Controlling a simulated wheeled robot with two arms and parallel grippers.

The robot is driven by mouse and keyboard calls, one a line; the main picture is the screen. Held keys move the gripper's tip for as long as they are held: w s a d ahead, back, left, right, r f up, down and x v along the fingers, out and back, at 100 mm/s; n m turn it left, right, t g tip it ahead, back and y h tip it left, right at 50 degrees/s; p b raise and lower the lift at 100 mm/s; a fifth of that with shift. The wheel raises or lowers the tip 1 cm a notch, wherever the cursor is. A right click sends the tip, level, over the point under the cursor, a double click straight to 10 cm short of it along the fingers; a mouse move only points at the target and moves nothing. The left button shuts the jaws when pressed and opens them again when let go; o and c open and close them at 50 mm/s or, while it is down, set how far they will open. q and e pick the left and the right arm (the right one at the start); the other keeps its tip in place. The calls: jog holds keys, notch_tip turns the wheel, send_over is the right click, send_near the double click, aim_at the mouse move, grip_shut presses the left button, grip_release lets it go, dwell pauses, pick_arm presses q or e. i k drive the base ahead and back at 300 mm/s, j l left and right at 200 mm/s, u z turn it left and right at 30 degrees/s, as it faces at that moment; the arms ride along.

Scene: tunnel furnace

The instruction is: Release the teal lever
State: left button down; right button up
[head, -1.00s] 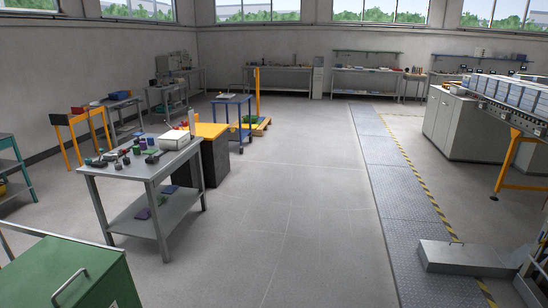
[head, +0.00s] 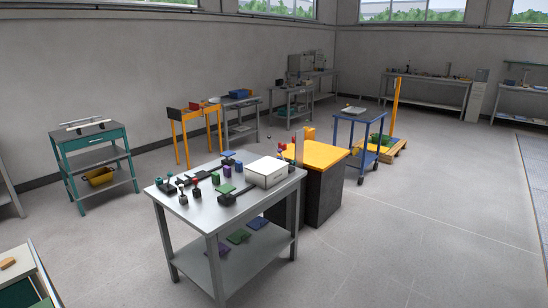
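Several small devices stand on a grey metal table (head: 203,212) in the middle of the head view. Some have dark bases with short upright handles, such as one near the left end (head: 182,196). A green flat piece (head: 225,188) sits on a dark base near the front edge, and a blue flat piece (head: 228,154) is at the back. At this size I cannot tell which piece is the teal lever. Neither of my grippers is in view.
A yellow-topped dark cabinet (head: 325,155) adjoins the table's right end. A teal cart (head: 94,140) stands at the left, with an orange-yellow stand (head: 188,115) behind. A blue cart (head: 351,118) is farther right. Floor at the right is clear.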

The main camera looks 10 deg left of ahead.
aim_at(170, 174)
jog(key=i+j+u, duration=0.15)
jog(key=i, duration=0.55)
jog(key=i+j+u, duration=0.1)
jog(key=i+j, duration=0.15)
jog(key=i, duration=0.45)
jog(key=i+j+u, duration=0.15)
jog(key=i, duration=0.55)
jog(key=i+j, duration=0.6)
jog(key=i, duration=0.1)
